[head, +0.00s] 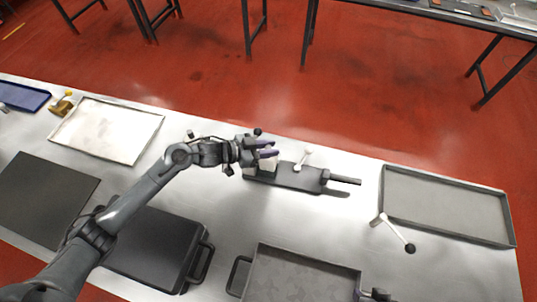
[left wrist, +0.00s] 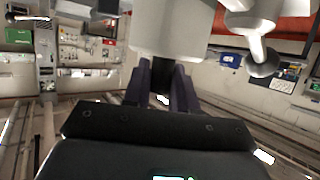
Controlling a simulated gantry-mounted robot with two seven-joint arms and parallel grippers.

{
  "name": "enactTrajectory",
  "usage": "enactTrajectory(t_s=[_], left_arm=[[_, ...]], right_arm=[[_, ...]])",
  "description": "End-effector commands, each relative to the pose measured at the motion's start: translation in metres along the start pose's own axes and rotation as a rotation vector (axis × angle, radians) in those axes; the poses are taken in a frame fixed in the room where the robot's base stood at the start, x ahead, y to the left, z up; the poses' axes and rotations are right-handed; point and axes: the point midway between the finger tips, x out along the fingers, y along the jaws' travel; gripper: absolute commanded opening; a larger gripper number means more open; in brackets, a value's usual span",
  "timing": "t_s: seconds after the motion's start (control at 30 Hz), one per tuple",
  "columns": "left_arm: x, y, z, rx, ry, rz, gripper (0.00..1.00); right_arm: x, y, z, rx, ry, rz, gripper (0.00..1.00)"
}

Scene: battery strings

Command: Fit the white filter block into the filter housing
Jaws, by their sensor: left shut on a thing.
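My left gripper (head: 267,149) reaches in from the left in the head view, its purple-tipped fingers shut on the white filter block (head: 263,165). The block sits at the left end of a dark grey fixture (head: 298,177), which looks like the filter housing. I cannot tell whether the block is seated in it or just above it. In the left wrist view a large pale body (left wrist: 170,35), probably the block, lies at the dark fingers (left wrist: 162,88). My right gripper is not in view.
A white lever (head: 303,159) stands on the fixture, just right of the gripper. An empty grey tray (head: 445,172) lies to the right, and a white-bottomed tray (head: 110,130) to the left. A dark case (head: 155,245) and another tray (head: 300,252) are at the front.

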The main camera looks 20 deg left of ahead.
Motion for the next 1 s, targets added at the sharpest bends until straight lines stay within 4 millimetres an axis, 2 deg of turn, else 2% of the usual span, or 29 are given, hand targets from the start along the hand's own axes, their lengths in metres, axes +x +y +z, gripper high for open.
enactTrajectory(t_s=[0.3, 0.77, 0.8, 0.93, 1.0], left_arm=[[0.013, 0.0, 0.031, -0.002, -0.001, 0.0, 0.0], [0.015, 0.0, 0.037, 0.0, 0.001, -0.001, 0.0], [0.015, 0.0, 0.036, 0.0, 0.0, -0.001, 0.32], [0.015, 0.0, 0.036, 0.0, 0.0, 0.0, 0.52], [0.015, 0.0, 0.036, 0.0, 0.0, 0.0, 0.52]], right_arm=[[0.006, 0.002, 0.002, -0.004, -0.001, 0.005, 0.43], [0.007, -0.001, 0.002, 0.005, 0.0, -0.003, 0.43], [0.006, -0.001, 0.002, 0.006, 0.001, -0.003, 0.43], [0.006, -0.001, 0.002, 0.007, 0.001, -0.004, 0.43], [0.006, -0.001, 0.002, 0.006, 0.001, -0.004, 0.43]])
